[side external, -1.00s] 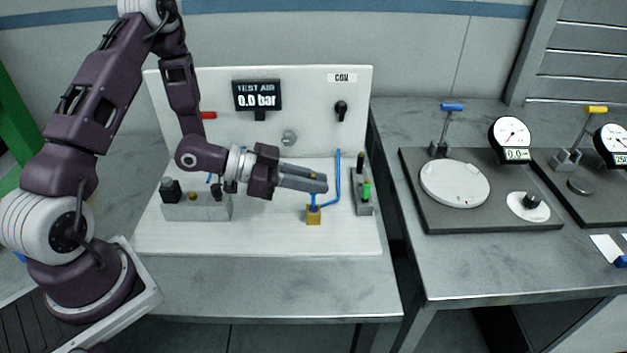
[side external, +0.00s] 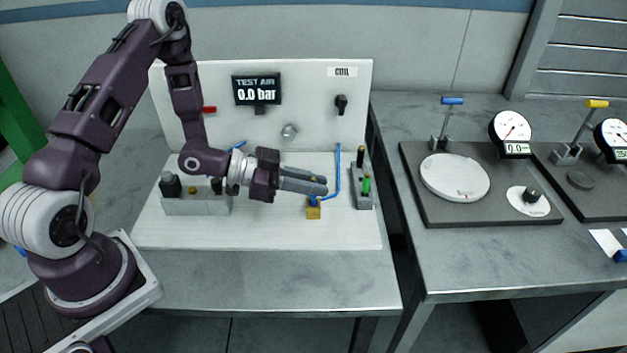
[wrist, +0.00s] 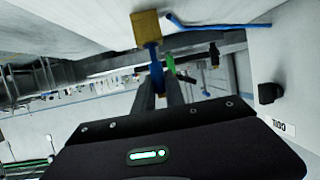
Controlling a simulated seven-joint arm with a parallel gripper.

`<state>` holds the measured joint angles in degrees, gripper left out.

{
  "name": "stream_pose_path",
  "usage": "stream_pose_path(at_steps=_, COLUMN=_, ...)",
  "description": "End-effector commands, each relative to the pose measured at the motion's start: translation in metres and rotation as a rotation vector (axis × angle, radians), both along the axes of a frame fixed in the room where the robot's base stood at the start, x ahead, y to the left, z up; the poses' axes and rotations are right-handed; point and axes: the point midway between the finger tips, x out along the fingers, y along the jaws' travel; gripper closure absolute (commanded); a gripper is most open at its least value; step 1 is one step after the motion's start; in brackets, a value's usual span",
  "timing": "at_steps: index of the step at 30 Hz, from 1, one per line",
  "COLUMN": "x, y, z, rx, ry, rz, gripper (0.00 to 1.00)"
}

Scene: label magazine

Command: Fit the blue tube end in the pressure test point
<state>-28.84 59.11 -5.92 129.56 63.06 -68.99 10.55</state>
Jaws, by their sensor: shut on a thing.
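My gripper (side external: 322,186) is shut on the blue tube end (wrist: 156,72), which stands between the fingers in the wrist view. In the side view, a little blue shows below the fingertips, just above a brass-coloured block (side external: 313,212) on the white board. The block also shows in the wrist view (wrist: 146,28), with the blue piece reaching its face. I cannot tell how deep the piece sits in it. A blue tube line (side external: 338,175) runs down and bends toward the block. No separate part is marked as the pressure test point.
A grey holder (side external: 364,200) with green and dark pegs stands right of the block. A grey block (side external: 195,206) with black knobs lies left, under my arm. The display (side external: 257,89) reads 0.0 bar. The white board's front is clear.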

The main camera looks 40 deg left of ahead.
Motion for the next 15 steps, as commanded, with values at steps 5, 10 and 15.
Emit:
stream_pose_path(at_steps=5, x=0.0, y=0.0, z=-0.004, rx=0.0, ry=0.0, rz=0.0, gripper=1.0)
stream_pose_path(at_steps=10, x=0.0, y=0.0, z=-0.009, rx=-0.001, ry=0.001, rz=0.0, gripper=1.0)
stream_pose_path(at_steps=15, x=0.0, y=0.0, z=-0.013, rx=0.0, ry=0.0, rz=0.0, gripper=1.0)
